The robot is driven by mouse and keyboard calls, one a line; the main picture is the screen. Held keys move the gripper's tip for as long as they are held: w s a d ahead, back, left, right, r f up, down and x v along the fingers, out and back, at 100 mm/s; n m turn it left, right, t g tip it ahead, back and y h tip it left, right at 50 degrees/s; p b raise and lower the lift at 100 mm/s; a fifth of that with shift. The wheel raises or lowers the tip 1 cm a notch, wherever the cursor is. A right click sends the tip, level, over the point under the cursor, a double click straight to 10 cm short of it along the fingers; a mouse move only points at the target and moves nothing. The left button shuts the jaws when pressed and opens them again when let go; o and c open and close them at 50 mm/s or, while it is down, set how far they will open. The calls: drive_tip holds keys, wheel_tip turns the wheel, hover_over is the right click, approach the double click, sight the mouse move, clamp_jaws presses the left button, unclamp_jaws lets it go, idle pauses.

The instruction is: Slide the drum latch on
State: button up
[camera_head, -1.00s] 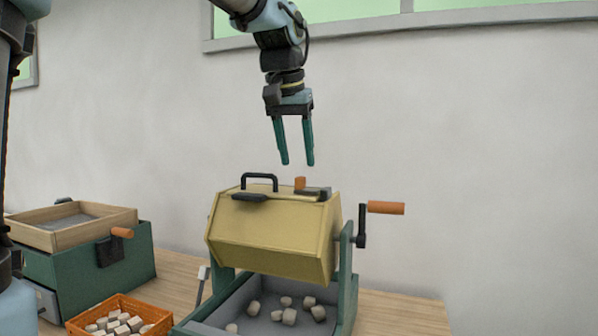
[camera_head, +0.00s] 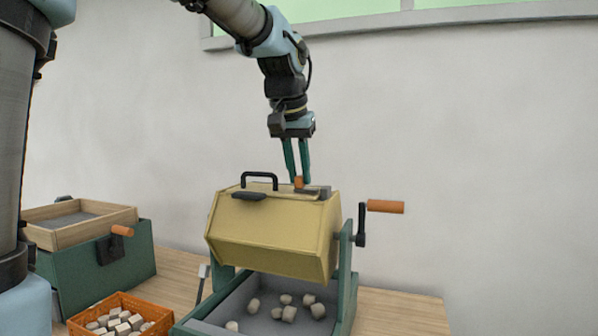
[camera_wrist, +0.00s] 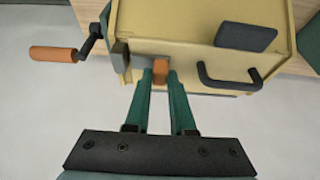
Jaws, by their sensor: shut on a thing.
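The yellow drum (camera_head: 270,235) sits on its green stand (camera_head: 347,290) above a grey bin. The latch is on top of the drum at the right, with an orange knob (camera_head: 298,182) and a dark slide plate (camera_head: 316,191). My gripper (camera_head: 302,181) reaches down from above and is shut on the orange latch knob. In the wrist view the knob (camera_wrist: 160,67) lies between the two green fingertips. A dark metal piece (camera_wrist: 121,57) of the latch lies left of it there. A dark pad (camera_head: 249,196) lies on the lid left of the knob, clear of the slide plate.
A black lid handle (camera_head: 259,180) stands close to the left of my fingers. A crank with an orange grip (camera_head: 385,207) sticks out at the right. Pale blocks (camera_head: 289,314) lie in the bin below. An orange crate (camera_head: 122,312) and a green box (camera_head: 80,275) stand at left.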

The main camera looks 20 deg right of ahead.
sight(313, 190)
clamp_jaws()
idle(0.9)
drive_tip(key=shift+s+d, duration=1.05)
drive_tip(key=shift+d, duration=0.05)
drive_tip(key=o, duration=0.6)
unclamp_jaws()
drive_tip(key=shift+r, duration=0.15)
